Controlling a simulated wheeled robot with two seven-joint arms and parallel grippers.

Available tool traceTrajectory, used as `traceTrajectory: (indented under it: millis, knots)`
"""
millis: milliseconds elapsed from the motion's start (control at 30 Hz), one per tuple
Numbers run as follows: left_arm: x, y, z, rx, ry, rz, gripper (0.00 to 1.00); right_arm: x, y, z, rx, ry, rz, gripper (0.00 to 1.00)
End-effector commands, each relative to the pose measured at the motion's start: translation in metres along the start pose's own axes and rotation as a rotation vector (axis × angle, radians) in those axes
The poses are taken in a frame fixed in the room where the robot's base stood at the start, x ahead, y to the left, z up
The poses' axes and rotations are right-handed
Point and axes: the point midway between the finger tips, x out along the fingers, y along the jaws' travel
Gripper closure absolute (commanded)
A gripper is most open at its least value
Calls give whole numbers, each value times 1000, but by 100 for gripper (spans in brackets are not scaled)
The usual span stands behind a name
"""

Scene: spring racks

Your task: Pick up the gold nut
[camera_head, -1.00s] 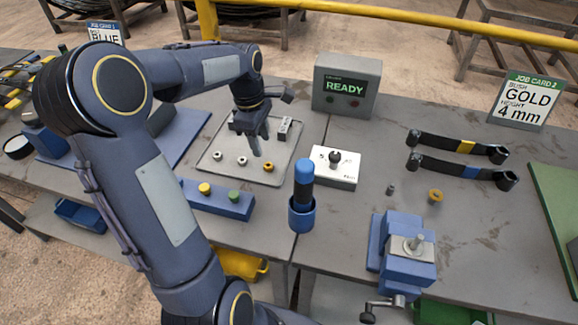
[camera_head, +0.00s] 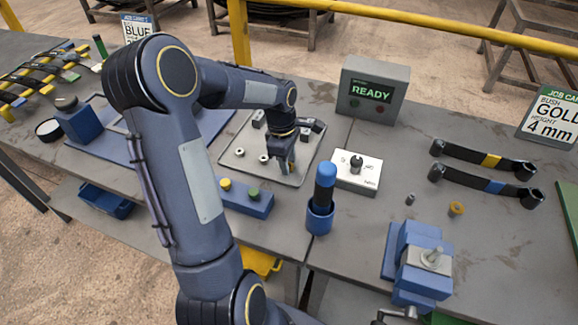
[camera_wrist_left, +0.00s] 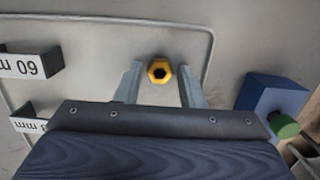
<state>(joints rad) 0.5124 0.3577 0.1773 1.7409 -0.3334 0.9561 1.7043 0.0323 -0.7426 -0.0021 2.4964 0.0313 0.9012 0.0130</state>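The gold nut (camera_wrist_left: 159,71) lies flat on the grey tray (camera_head: 232,173), its dark hole facing up in the left wrist view. My left gripper (camera_wrist_left: 159,75) is open, with one finger on each side of the nut and a gap on both sides. In the head view my left gripper (camera_head: 284,168) points down at the right part of the tray and hides the nut. Whether the fingertips touch the tray cannot be told. Two silver nuts (camera_head: 239,152) (camera_head: 264,158) lie to the left of the gripper. My right gripper is not in view.
Marked metal blocks (camera_wrist_left: 28,63) stand on the tray near the gripper. A blue box with yellow and green buttons (camera_head: 246,200) sits in front of the tray. A blue-handled tool in a holder (camera_head: 320,216) and a white dial box (camera_head: 357,172) stand to the right.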

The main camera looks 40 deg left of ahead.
Motion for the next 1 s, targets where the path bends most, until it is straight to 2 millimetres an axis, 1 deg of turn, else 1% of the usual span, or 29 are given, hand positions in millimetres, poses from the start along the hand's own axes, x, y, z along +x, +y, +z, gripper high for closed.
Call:
traceTrajectory:
  millis: [33, 200, 233, 500, 667, 767, 833, 933, 1000]
  knots:
    - [0, 0, 0, 0, 0, 0, 71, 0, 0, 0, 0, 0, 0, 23]
    - [0, 0, 0, 0, 0, 0, 94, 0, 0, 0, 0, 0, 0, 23]
    - [0, 0, 0, 0, 0, 0, 95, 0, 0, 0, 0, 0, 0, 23]
    - [-1, 0, 0, 0, 0, 1, 95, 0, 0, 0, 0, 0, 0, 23]
    - [-10, 1, 1, 1, 0, 3, 95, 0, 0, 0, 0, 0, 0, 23]
    - [-23, 1, 3, 3, 0, 4, 95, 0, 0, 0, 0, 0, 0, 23]
    - [-35, 0, 5, 3, -1, 5, 95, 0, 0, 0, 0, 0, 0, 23]
    - [-52, -15, 17, 6, -1, 6, 95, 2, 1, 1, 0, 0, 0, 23]
    - [-67, -26, 26, 7, -1, 7, 95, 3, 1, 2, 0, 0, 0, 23]
